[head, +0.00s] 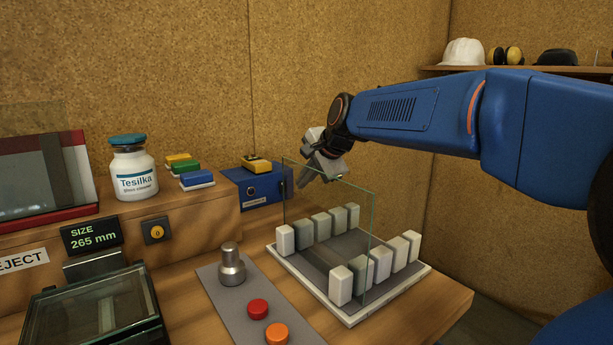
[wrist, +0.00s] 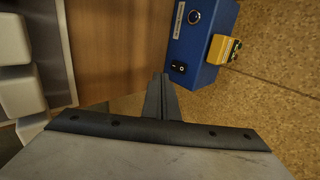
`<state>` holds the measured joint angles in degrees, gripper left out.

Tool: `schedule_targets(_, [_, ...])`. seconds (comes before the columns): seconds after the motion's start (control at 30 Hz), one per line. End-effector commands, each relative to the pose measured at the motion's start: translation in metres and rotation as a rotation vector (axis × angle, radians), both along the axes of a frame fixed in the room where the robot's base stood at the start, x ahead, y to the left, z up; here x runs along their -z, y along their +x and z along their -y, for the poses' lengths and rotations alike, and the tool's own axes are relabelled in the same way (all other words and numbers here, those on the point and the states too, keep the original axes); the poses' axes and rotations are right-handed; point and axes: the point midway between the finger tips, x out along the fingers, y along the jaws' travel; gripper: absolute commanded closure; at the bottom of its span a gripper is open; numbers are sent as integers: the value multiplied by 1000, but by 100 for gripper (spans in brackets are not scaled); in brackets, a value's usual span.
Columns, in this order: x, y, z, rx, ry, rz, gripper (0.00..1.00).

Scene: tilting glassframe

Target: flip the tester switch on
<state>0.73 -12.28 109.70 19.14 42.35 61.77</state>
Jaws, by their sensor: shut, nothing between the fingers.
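The tester is a blue box (head: 262,190) on the wooden bench by the back wall; in the wrist view the blue box (wrist: 203,42) is at the upper middle. Its face carries a black rocker switch (wrist: 178,67), a round button (wrist: 193,17) and a white label. I cannot tell which way the rocker is tipped. My gripper (head: 303,179) is to the right of the box in the head view, pointing down to the left. In the wrist view my gripper (wrist: 161,77) is shut and empty, its tips just beside the switch in the picture. Contact is not clear.
A clear glass pane (head: 330,210) stands upright in a rack of white blocks (head: 340,285), in front of my gripper in the head view. A yellow device (head: 257,163) sits on the tester. A metal knob (head: 231,265) and coloured buttons are nearer, left.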

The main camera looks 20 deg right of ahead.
Motion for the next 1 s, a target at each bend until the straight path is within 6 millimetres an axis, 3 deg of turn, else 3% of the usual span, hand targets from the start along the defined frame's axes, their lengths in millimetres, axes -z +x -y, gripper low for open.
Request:
schedule_targets(0.3, [42,37,-12,-1,-1,-3,100])
schedule_targets(0.6, [45,68,-22,-1,0,1,100])
schedule_targets(1.0, [45,74,-24,0,0,1,100])
